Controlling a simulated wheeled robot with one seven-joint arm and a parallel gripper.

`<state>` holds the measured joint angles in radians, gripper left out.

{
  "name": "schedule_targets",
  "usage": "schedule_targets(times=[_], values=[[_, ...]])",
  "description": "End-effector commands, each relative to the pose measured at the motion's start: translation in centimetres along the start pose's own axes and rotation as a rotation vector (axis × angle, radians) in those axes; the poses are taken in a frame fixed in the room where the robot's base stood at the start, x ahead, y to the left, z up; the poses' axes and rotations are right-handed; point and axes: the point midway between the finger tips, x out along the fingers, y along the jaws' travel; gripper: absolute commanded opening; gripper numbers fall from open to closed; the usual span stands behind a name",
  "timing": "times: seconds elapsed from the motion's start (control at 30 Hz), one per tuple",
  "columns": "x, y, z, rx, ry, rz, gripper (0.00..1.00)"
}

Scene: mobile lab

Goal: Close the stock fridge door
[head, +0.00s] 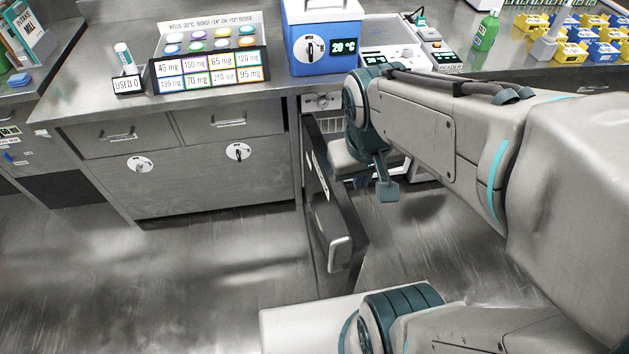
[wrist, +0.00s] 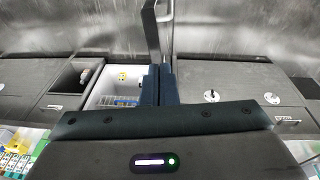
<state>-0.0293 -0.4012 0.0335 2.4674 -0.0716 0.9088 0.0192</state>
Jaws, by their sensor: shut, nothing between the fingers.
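The stock fridge (head: 322,103) is built in under the counter. Its door (head: 318,185) stands wide open, swung out toward me and seen nearly edge-on. The door's pale handle (head: 340,254) is at its near end. In the wrist view the door (wrist: 151,38) runs up from just beyond my fingertips. The open fridge interior (wrist: 113,88) lies to the left of the fingers there, with a blue rack inside. My gripper (wrist: 159,72) is shut and empty. Its fingertips line up with the door, but I cannot tell whether they touch. My arm hides part of the fridge opening in the head view.
Steel cabinets (head: 190,180) stand left of the fridge. The counter above holds a blue cooler box (head: 324,42), a labelled rack (head: 209,70), a used-tip box (head: 128,85) and a reader (head: 438,55). The floor (head: 200,270) left of the door is clear.

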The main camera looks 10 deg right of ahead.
Motion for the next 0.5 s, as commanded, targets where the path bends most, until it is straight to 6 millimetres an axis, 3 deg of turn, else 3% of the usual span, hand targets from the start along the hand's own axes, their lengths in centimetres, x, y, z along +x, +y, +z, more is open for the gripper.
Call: schedule_targets(times=[0.5], values=[[12.2, -4.8, -4.8, -0.641, -0.386, 0.219, 0.0]])
